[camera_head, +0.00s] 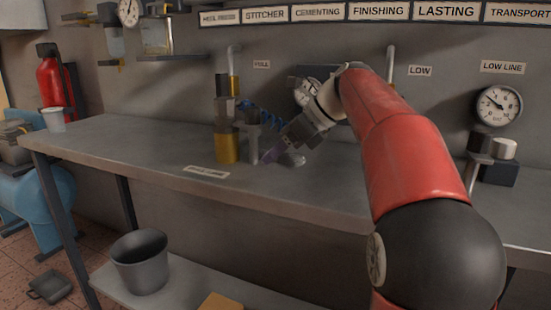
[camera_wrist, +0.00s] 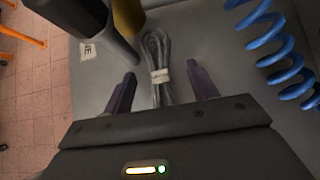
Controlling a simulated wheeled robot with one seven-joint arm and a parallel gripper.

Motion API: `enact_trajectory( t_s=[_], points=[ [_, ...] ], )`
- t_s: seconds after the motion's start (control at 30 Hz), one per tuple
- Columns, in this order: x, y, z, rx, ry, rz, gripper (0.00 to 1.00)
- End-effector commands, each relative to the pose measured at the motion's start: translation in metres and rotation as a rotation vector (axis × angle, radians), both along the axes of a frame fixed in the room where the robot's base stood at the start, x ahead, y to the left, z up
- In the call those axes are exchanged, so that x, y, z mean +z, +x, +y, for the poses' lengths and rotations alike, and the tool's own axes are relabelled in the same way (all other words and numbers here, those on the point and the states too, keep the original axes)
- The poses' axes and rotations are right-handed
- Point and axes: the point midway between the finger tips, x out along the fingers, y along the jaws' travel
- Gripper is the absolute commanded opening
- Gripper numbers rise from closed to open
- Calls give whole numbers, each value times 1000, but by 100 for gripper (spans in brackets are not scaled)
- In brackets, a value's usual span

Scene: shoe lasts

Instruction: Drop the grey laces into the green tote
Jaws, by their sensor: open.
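The grey laces (camera_wrist: 157,50) are a coiled bundle with a pale paper band, lying on the grey workbench. In the wrist view they run between the two fingers of my gripper (camera_wrist: 161,82), which is open with a finger on each side and a gap to each. In the head view my gripper (camera_head: 275,153) is low over the bench, beside a brass-coloured cylinder. A small pale grey shape (camera_head: 293,160) beside it may be the laces, but this is unclear. No green tote is visible in either view.
The brass-coloured cylinder (camera_head: 227,146) and a blue coiled hose (camera_wrist: 272,45) stand close to my gripper. A grey bucket (camera_head: 140,263) stands on the lower shelf.

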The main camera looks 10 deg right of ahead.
Motion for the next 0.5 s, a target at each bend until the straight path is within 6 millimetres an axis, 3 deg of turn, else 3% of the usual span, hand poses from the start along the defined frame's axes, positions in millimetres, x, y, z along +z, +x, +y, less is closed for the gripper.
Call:
enact_trajectory(
  t_s=[0.07, 0.4, 0.5],
  points=[
    [0, 0, 0, 0, 0, 0, 53],
    [0, 0, 0, 1, 0, -1, 8],
    [0, 0, 0, 1, 0, -1, 7]
  ],
)
